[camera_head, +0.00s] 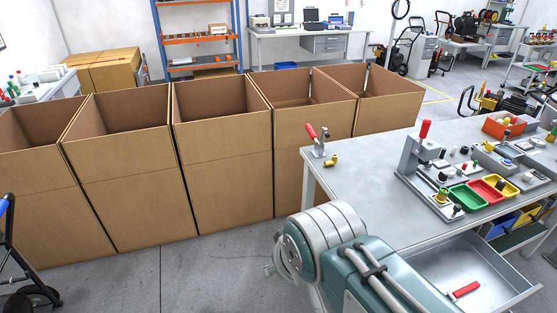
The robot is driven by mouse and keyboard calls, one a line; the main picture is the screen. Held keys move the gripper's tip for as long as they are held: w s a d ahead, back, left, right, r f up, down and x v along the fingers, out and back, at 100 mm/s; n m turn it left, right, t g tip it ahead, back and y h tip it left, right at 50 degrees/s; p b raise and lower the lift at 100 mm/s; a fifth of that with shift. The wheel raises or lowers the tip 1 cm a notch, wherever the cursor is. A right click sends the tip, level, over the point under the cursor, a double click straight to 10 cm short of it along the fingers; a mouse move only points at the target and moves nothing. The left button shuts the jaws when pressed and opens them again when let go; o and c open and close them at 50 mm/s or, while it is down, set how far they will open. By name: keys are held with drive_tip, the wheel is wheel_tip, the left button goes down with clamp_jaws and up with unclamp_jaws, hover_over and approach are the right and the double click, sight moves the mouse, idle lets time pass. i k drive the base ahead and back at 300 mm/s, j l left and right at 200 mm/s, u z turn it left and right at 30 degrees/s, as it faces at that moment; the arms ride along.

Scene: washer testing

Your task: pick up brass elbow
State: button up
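The brass elbow (331,160) is a small golden fitting. It lies on the grey workbench (365,185) near its far left corner. It is just right of and in front of a toggle clamp (318,140) with a red handle. My arm rises from the bottom of the view in front of the bench, its rounded joint below and nearer than the elbow. My gripper cannot be made out in this view, so I cannot see whether it holds anything.
Several open, empty-looking cardboard boxes (220,150) stand in a row left of and behind the bench. A press fixture (418,158) and green (466,197), red (485,189) and yellow (503,184) trays sit farther right. An open drawer (440,262) juts out below.

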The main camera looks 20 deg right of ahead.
sight(326, 164)
drive_tip(key=i+j+u, duration=0.45)
drive_tip(key=i, duration=0.25)
drive_tip(key=i+z, duration=0.45)
drive_tip(key=i+j+z, duration=0.1)
drive_tip(key=i+z, duration=0.55)
drive_tip(key=z, duration=0.2)
drive_tip(key=i+z, duration=0.25)
drive_tip(key=z, duration=0.15)
drive_tip(key=i+z, duration=0.2)
drive_tip(key=z, duration=0.2)
drive_tip(key=i+j+z, duration=0.2)
drive_tip(key=z, duration=0.2)
drive_tip(key=i+j+z, duration=0.15)
drive_tip(key=i+z, duration=0.15)
drive_tip(key=i+j+z, duration=0.2)
drive_tip(key=z, duration=0.15)
drive_tip(key=i+j, duration=0.05)
